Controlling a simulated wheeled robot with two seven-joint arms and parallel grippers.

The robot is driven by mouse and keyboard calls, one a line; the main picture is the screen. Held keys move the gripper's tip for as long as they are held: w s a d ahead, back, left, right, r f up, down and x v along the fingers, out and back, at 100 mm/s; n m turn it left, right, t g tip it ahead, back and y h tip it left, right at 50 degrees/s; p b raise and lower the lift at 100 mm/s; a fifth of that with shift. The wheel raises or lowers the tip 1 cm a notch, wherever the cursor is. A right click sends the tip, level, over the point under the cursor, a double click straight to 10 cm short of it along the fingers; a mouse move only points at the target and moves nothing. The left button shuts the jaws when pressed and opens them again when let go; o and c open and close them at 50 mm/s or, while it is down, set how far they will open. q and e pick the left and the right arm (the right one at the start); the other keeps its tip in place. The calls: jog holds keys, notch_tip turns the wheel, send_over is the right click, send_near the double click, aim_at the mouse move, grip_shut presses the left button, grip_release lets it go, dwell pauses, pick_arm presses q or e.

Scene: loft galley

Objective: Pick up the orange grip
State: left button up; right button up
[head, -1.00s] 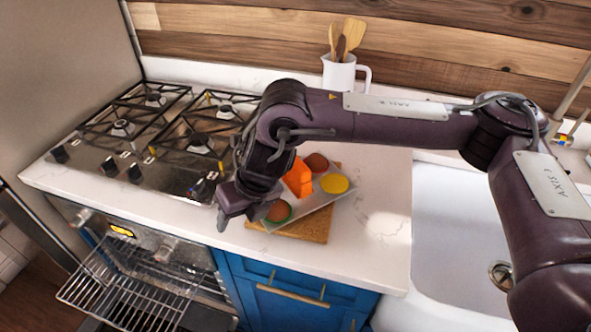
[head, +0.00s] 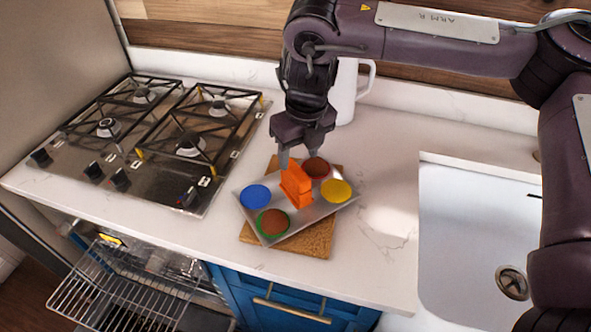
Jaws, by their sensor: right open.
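The orange grip (head: 297,187) stands up from the middle of a grey metal tray (head: 309,214). Round pads in blue (head: 255,196), yellow (head: 336,191), brown with a green rim (head: 273,222) and brown with a red rim (head: 316,167) surround it on the tray. My right gripper (head: 301,158) points down just above and behind the orange grip, its two fingers apart with nothing between them. Whether a finger touches the grip cannot be told. My left gripper is not in view.
The tray lies on a wooden board (head: 318,240) on the white counter (head: 385,255). A gas hob (head: 150,140) is at left, a sink (head: 465,240) at right. A white jug (head: 345,90) stands behind my arm. An open oven rack (head: 120,290) juts out below.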

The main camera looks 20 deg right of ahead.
aim_at(296, 170)
jog(key=shift+w+d+f, duration=0.1)
jog(key=shift+w+f, duration=0.15)
jog(key=shift+f, duration=0.35)
jog(key=shift+s+a+f+p, duration=0.2)
jog(key=shift+f+p, duration=0.3)
jog(key=shift+f, duration=0.1)
jog(key=shift+s+a+f+p, duration=0.2)
jog(key=shift+f+p, duration=0.25)
jog(key=shift+f, duration=0.15)
jog(key=f, duration=0.2)
jog(key=shift+w+f+p, duration=0.35)
jog(key=shift+f+p, duration=0.05)
jog(key=shift+w+f, duration=0.1)
jog(key=shift+f, duration=0.4)
jog(key=c, duration=1.1)
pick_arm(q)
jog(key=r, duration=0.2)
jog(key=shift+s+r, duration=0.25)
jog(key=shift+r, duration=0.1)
